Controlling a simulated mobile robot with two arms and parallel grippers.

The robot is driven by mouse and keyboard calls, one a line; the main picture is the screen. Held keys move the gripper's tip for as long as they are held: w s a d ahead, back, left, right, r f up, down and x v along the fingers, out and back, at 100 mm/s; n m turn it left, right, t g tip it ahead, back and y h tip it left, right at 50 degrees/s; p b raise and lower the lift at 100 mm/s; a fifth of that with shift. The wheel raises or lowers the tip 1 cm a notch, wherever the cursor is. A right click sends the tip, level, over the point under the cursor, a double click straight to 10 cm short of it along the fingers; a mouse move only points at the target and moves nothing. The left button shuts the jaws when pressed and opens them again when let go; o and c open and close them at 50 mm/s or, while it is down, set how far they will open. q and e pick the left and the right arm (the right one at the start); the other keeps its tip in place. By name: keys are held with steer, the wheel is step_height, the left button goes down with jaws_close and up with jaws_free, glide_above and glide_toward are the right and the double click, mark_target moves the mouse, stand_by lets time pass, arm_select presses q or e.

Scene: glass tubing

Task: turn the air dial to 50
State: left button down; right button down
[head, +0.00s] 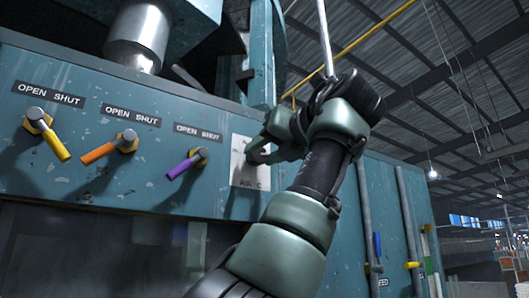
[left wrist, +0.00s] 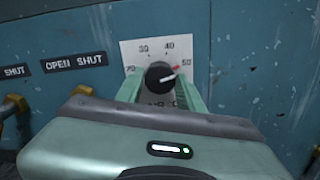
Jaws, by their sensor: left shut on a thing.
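The air dial is a round black knob (left wrist: 160,75) on a white scale plate (left wrist: 198,46), seen in the left wrist view. Its red-tipped pointer is turned to the upper right, close to the mark 50. The marks 30 and 40 show above the knob; the lower part of the scale is hidden by my gripper. My left gripper (left wrist: 160,88) is shut on the knob, with one green finger on each side. In the head view my left gripper (head: 264,150) covers the knob, and part of the plate (head: 240,178) shows, with AIR lettering at its bottom.
Left of the dial on the teal panel (head: 75,185) are three valve levers labelled OPEN SHUT: yellow (head: 55,146), orange (head: 98,152) and purple (head: 183,167). Vertical pipes (head: 366,215) with handles stand to the right. My right gripper is not in view.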

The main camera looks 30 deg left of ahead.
arm_select(q)
steer(key=shift+f, duration=0.25)
steer(key=c, duration=0.9)
jaws_free()
steer(key=shift+a+r, duration=0.1)
steer(key=shift+a, duration=0.05)
steer(key=v, duration=0.7)
steer(key=shift+d, duration=0.35)
steer(key=shift+s, duration=0.15)
